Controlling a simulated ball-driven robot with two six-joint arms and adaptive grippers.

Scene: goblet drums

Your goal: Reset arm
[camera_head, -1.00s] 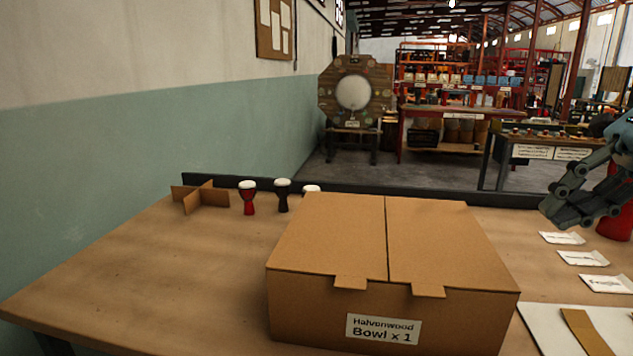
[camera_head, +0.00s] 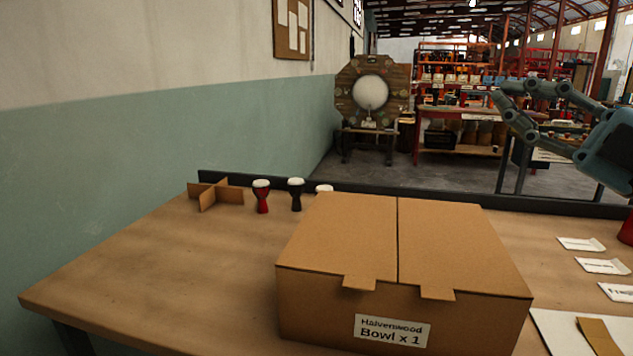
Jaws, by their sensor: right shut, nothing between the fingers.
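My right gripper (camera_head: 500,97) comes in from the right edge, raised above the back right of the table. Its fingers point left, are closed together at the tips and hold nothing. My left gripper is out of view. A closed cardboard box (camera_head: 345,240) labelled "Halvenwood Bowl x 1" stands at the front middle of the table, to the left of and below the gripper. A red goblet drum (camera_head: 262,198) and a black goblet drum (camera_head: 296,196) stand upright behind the box. A third drum (camera_head: 324,188) is mostly hidden by the box; only its white top shows.
A cardboard cross divider (camera_head: 208,194) stands at the back left. White cards (camera_head: 604,266) lie on the right side, near a partly cut-off red object (camera_head: 627,231). A white sheet with a brown strip (camera_head: 599,335) lies at the front right. The table's left part (camera_head: 150,275) is clear.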

